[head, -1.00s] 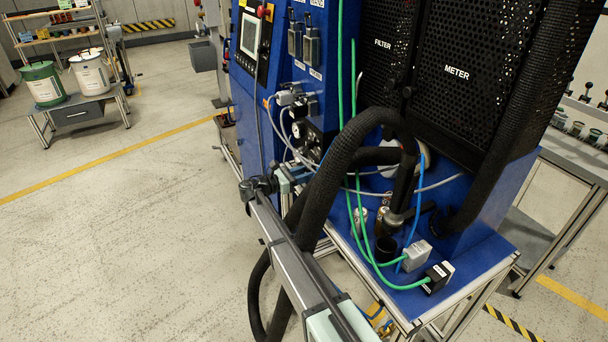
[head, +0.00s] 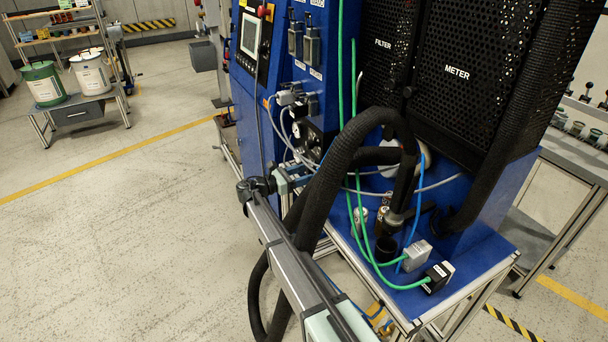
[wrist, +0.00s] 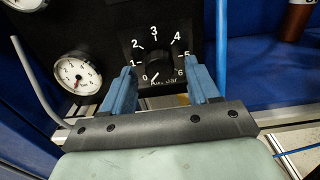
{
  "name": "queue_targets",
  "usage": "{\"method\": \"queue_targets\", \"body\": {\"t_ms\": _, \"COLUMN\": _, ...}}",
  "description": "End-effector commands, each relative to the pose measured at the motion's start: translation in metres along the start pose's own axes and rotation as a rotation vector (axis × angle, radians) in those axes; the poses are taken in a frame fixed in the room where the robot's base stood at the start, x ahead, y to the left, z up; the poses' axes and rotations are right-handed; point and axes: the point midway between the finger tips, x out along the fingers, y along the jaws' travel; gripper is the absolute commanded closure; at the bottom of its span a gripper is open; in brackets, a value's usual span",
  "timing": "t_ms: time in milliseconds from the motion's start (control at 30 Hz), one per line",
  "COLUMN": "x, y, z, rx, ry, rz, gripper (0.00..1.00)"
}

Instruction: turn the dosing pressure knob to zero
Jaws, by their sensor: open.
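The dosing pressure knob (wrist: 157,60) is a dark round knob on a black panel, ringed by white numerals from 0 to 6. My gripper (wrist: 161,73) is open, with one blue finger on each side of the knob's lower part in the wrist view. I cannot tell whether either finger touches it. A short white mark shows near the 0 at the lower left of the dial; I cannot tell for sure that it is the knob's pointer. In the head view my gripper (head: 295,180) is at the blue machine's front, partly behind the black hose, and the knob cannot be made out.
A round white pressure gauge (wrist: 77,76) sits left of the knob. A blue hose (wrist: 222,40) runs down on the right. In the head view a thick black hose (head: 340,165) arches close to my arm. Open floor (head: 130,240) lies to the left.

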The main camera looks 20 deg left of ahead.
Motion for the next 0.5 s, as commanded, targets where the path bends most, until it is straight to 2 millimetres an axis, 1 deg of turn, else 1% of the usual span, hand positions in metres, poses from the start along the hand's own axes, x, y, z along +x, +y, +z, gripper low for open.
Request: {"method": "queue_targets", "body": {"t_ms": 500, "x": -0.095, "y": 0.001, "z": 0.0, "rx": 0.0, "ry": 0.001, "rz": 0.002, "gripper": 0.4}}
